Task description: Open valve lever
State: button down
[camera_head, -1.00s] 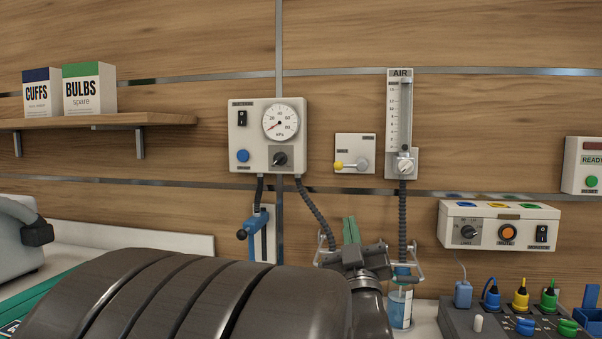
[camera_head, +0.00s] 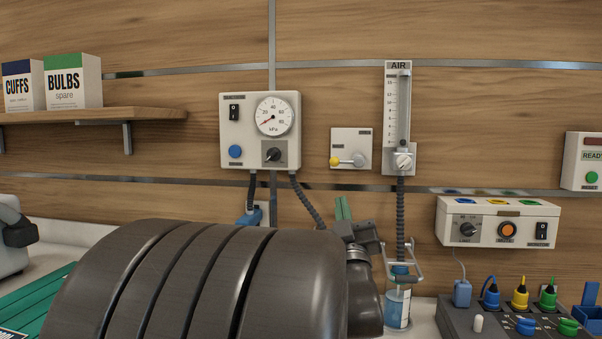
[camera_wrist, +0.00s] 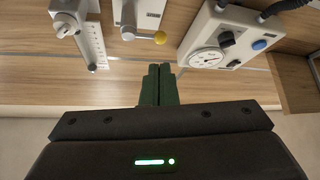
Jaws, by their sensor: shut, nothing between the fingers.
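The valve lever (camera_head: 346,161) is a short lever on a small pale wall plate (camera_head: 351,137). Its yellow ball end points left and its round grey hub is at the right, so it lies about level. In the wrist view the yellow knob (camera_wrist: 160,38) and the plate (camera_wrist: 147,14) show at the top, upside down. My gripper (camera_head: 343,208) has green fingers, which are shut and empty. It is below the plate in the head view, apart from the lever. The fingers (camera_wrist: 158,85) also show shut in the wrist view.
A gauge box (camera_head: 260,130) hangs left of the plate and an AIR flowmeter (camera_head: 397,105) close on its right. A grey hose (camera_head: 400,215) hangs below the flowmeter to a bottle (camera_head: 397,308). A control box (camera_head: 497,221) is at the right.

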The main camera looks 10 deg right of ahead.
aim_at(335, 165)
jog(key=p+x, duration=0.1)
jog(key=x, duration=0.9)
jog(key=shift+w+r, duration=0.1)
jog(key=shift+w, duration=0.05)
